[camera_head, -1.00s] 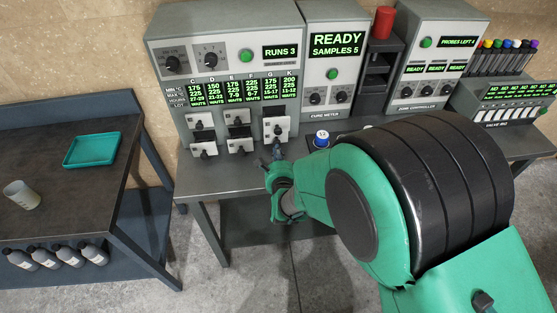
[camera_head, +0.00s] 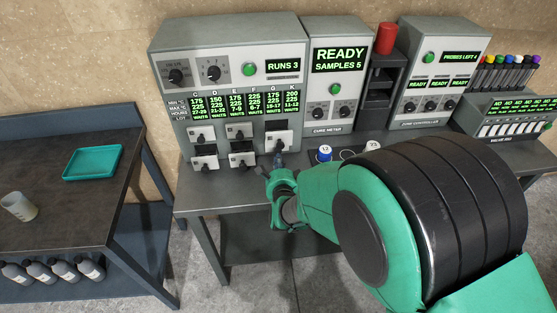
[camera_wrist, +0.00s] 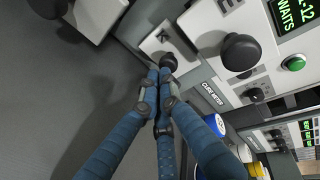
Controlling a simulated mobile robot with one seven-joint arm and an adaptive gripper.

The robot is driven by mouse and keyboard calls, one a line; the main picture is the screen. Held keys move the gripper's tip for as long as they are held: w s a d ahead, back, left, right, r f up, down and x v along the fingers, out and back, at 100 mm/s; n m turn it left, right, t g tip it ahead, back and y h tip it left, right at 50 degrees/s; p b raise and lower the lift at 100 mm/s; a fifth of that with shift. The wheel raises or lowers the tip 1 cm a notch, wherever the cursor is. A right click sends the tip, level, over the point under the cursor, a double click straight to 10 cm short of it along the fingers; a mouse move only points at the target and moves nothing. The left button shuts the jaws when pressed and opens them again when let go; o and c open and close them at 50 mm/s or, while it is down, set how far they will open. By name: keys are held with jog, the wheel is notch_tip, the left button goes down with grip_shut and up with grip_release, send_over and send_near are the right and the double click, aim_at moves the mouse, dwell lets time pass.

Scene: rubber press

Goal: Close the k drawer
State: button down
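The press (camera_head: 228,45) stands at the back of the bench, with columns labelled C to K and small white drawers with black knobs. My gripper (camera_head: 279,160) is at its right-hand column, below an upper drawer face (camera_head: 279,138). In the wrist view, my gripper's blue fingers (camera_wrist: 164,77) are drawn together. Their tips are at the black knob (camera_wrist: 168,60) of a lower white drawer (camera_wrist: 160,42), apparently the K drawer. Whether they touch the knob is unclear. The upper drawer's larger knob (camera_wrist: 240,51) is just beside it. In the head view, my gripper hides the lower drawer.
The cure meter (camera_head: 338,95) adjoins the press on the right. Numbered pots, one a blue pot (camera_head: 325,153), stand before it. A neighbouring drawer (camera_wrist: 98,18) with a knob is close by. A separate table at left holds a green tray (camera_head: 92,163) and a beaker (camera_head: 18,207).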

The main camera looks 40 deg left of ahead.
jog(key=v, duration=0.4)
jog(key=p+v, duration=0.1)
jog(key=v, duration=0.3)
jog(key=f+v, duration=0.1)
jog(key=v, duration=0.4)
jog(key=shift+s+p, duration=0.15)
jog(key=shift+p, duration=0.2)
jog(key=shift+w+d+r, duration=0.25)
jog(key=shift+w+r, duration=0.15)
jog(key=w+d+r+n+h, duration=0.2)
jog(key=w+d+r, duration=0.6)
jog(key=d, duration=0.1)
jog(key=d+r+n+g+h, duration=0.1)
jog(key=d+r+n, duration=0.1)
jog(key=d+r, duration=0.5)
jog(key=d+r+n+g+h, duration=0.1)
jog(key=d+r+h, duration=0.15)
jog(key=d, duration=0.85)
jog(key=s+d+r+n+g+h, duration=0.1)
jog(key=s+d+r, duration=0.2)
jog(key=d, duration=0.5)
jog(key=s+d+r+n+h, duration=0.1)
jog(key=s+d+r+n, duration=0.15)
jog(key=d, duration=0.55)
jog(key=s+d+r+n+g+h, duration=0.1)
jog(key=s+d+r+g+h, duration=0.1)
jog(key=s+d, duration=1)
jog(key=shift+s+d, duration=0.3)
jog(key=shift+s, duration=0.9)
jog(key=shift+h, duration=0.25)
